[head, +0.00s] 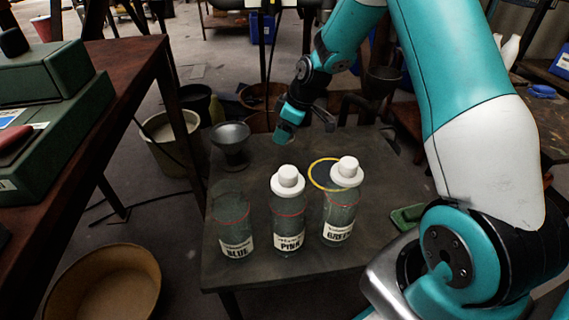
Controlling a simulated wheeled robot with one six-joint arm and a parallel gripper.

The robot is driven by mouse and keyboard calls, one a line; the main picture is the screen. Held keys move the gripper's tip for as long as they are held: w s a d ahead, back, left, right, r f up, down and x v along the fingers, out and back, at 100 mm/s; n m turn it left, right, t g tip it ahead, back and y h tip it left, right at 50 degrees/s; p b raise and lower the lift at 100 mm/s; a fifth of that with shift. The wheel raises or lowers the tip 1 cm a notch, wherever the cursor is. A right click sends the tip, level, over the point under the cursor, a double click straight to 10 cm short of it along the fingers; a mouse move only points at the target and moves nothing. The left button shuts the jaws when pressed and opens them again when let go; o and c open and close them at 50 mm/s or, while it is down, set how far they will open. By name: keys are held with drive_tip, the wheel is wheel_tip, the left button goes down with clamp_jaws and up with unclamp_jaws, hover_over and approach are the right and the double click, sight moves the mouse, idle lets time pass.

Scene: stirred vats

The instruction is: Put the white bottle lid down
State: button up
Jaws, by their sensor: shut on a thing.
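My gripper (285,134) hangs over the back part of a small dark table (235,275), behind the bottles. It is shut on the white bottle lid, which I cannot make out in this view. The clear bottle marked BLUE (233,222) stands upright at the left with no lid on it. The bottle marked PINK (288,215) stands in the middle and the bottle marked GREEN (340,205) at the right. Both wear white lids.
A dark funnel-shaped vessel (231,135) is left of my gripper. A yellow ring (312,180) is beside the GREEN bottle. A green object (407,217) is at the table's right edge. A round tub (105,285) is on the floor at lower left.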

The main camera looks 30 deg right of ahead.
sight(280, 164)
wheel_tip(280, 164, down, 9)
drive_tip(key=b, duration=0.2)
drive_tip(key=shift+f+b, duration=0.2)
drive_tip(key=shift+b, duration=0.1)
drive_tip(key=shift+f, duration=0.2)
drive_tip(key=o, duration=0.9)
drive_tip(key=shift+r, duration=0.1)
